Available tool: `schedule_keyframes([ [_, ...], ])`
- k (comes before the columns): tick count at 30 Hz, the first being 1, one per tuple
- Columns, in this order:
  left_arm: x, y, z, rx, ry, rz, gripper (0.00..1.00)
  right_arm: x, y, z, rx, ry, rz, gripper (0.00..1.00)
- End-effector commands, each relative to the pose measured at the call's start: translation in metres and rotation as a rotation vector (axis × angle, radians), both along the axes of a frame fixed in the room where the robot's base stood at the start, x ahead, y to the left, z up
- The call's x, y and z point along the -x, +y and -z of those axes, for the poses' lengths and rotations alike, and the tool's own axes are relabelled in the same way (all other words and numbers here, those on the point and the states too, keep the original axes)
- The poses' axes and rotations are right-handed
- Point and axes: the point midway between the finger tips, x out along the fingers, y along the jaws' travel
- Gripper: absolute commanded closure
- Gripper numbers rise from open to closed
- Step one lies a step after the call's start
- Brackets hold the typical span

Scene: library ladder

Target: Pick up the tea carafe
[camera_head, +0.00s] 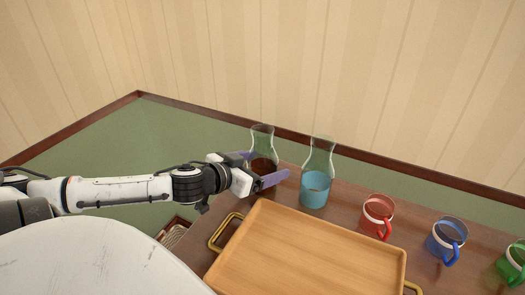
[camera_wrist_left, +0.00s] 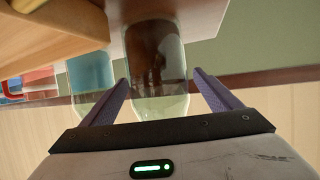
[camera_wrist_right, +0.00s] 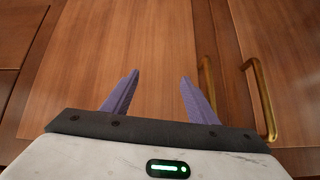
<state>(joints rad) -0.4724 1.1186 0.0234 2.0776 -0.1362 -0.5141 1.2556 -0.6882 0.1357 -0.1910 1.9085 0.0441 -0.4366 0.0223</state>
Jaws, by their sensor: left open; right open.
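The tea carafe (camera_head: 262,142), clear glass with dark brown liquid low inside, stands upright at the back left of the wooden surface. My left gripper (camera_head: 268,163) is open at it, one finger on each side. In the left wrist view the tea carafe (camera_wrist_left: 157,60) stands between the two spread fingers, with a visible gap at the right finger; I cannot tell if the left finger touches. My right gripper (camera_wrist_right: 160,75) is open and empty, in front of wooden cabinet doors in the right wrist view.
A carafe of blue liquid (camera_head: 315,188) stands close on the right. A wooden tray (camera_head: 305,250) with brass handles lies in front. Red (camera_head: 377,215), blue (camera_head: 447,238) and green (camera_head: 515,262) mugs stand to the right. Brass door handles (camera_wrist_right: 262,100) stick out near my right gripper.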

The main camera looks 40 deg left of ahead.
Motion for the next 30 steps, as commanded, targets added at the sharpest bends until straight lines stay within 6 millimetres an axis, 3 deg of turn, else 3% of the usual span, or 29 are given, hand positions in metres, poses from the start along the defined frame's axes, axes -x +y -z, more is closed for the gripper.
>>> schedule_keyframes([
  [9, -0.028, -0.001, 0.010, 0.002, -0.002, -0.001, 0.16, -0.004, 0.001, 0.004, 0.002, -0.006, -0.004, 0.47],
  [20, -0.031, -0.001, 0.012, 0.001, 0.001, 0.001, 0.16, -0.004, 0.002, 0.003, 0.001, -0.007, -0.006, 0.47],
  [30, -0.031, -0.001, 0.012, 0.001, 0.001, 0.001, 0.70, -0.004, 0.003, 0.003, -0.001, -0.007, -0.006, 0.47],
])
